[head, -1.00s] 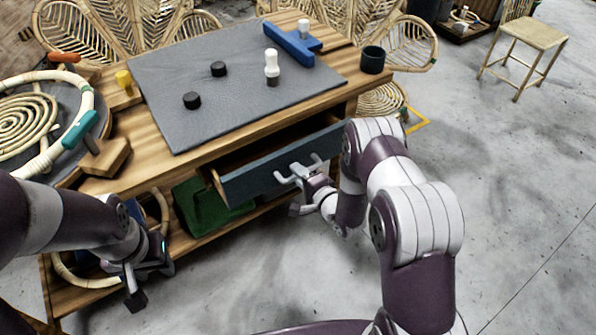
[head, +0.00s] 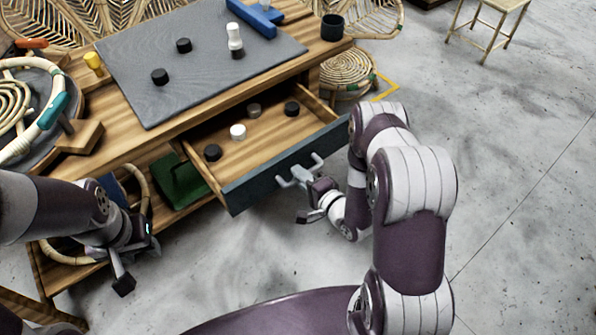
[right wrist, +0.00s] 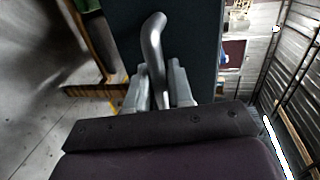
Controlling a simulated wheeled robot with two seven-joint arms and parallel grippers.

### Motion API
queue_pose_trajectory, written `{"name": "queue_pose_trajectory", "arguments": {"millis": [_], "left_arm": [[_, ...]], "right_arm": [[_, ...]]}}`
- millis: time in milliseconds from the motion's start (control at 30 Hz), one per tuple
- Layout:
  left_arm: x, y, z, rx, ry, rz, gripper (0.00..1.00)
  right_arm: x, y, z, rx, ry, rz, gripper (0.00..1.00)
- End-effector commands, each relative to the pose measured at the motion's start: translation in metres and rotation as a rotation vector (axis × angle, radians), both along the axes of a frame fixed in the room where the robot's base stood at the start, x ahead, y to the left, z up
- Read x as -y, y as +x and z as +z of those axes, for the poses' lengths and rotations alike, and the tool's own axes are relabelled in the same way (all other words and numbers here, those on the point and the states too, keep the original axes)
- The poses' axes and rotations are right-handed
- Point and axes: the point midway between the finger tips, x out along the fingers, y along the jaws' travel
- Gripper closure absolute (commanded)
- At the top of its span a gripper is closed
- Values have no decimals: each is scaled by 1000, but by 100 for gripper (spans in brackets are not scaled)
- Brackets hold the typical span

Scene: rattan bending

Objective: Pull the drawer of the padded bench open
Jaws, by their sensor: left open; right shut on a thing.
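The padded bench has a wooden top (head: 135,135) with a grey pad (head: 200,60) on it. Its drawer, with a dark blue-grey front (head: 255,185), stands well out from the bench. Several small dark and white round pieces lie inside it. My right gripper (head: 308,178) is shut on the drawer's grey handle (head: 287,182); the right wrist view shows the handle (right wrist: 154,45) between the fingers (right wrist: 160,88). My left gripper (head: 137,268) is open and empty, low in front of the bench's left side, apart from the drawer.
Black pieces and a white-and-black peg (head: 235,40) stand on the pad, with a blue block (head: 253,18) behind. A dark cup (head: 332,27) is at the right corner.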

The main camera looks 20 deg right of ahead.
Motion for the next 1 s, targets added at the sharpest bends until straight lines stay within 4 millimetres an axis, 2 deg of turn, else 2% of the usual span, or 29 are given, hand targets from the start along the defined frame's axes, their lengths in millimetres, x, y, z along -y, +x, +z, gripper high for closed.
{"name": "queue_pose_trajectory", "arguments": {"millis": [267, 300, 333, 367, 733, 867, 1000], "left_arm": [[0, 0, 0, 0, 0, 0, 57], [0, 0, 0, 0, 0, 0, 57], [0, 0, 0, 0, 0, 0, 57], [0, 0, 0, 0, 0, 0, 57], [0, 0, 2, 0, 0, 0, 57], [0, 0, 6, 0, 0, 0, 57], [0, 0, 11, 0, 0, 0, 57]], "right_arm": [[0, 0, 0, -1, 0, 0, 100], [0, 0, 0, -1, 0, 0, 75], [0, 0, 0, -1, 0, 0, 65], [0, 0, 0, -1, 0, 0, 62], [3, -6, 2, -1, 0, -3, 62], [11, -27, 7, -3, 2, -6, 62], [25, -62, 15, -5, 2, -11, 62]]}}
